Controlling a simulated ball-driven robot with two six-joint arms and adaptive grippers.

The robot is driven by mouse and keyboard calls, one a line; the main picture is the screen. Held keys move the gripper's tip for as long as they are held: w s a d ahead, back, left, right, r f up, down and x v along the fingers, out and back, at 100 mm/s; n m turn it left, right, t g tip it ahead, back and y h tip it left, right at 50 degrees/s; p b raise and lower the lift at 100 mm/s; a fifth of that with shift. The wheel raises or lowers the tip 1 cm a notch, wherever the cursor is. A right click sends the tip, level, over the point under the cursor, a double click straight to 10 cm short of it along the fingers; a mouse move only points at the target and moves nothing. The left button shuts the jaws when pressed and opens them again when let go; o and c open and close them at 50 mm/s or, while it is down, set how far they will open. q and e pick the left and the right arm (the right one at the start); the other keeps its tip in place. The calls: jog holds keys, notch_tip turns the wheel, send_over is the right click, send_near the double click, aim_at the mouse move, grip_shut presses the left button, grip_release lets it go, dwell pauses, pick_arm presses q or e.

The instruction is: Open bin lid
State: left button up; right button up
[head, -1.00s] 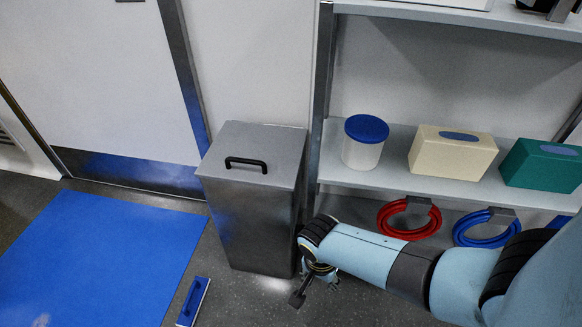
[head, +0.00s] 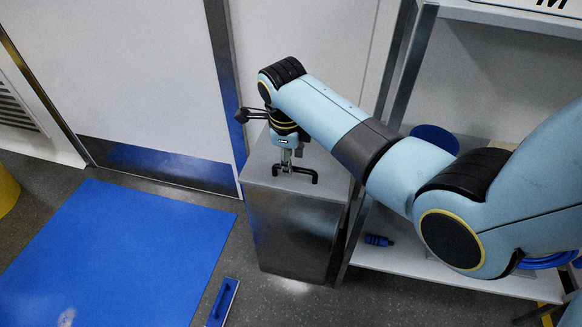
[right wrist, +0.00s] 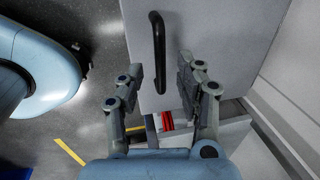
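The bin (head: 290,235) is a tall grey metal box standing against the wall in the head view. Its flat lid (head: 328,184) lies shut on top and carries a black bar handle (head: 311,173). My right gripper (head: 287,165) points down over the lid at the handle. In the right wrist view the handle (right wrist: 157,50) lies just beyond and between the fingertips of my right gripper (right wrist: 161,76). The fingers are apart, with a gap around the handle line. I cannot tell whether they touch it. My left gripper is not in view.
A shelf unit (head: 393,62) stands right of the bin, partly hidden by my right arm. A door (head: 120,70) is behind.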

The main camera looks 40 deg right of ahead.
jog(key=shift+w+d+f+b, duration=0.1)
jog(key=shift+f+b, duration=0.1)
jog(key=shift+f, duration=0.5)
jog(key=shift+w+d+f+b, duration=0.1)
jog(key=shift+f+b, duration=0.05)
jog(key=shift+f, duration=0.5)
grip_shut()
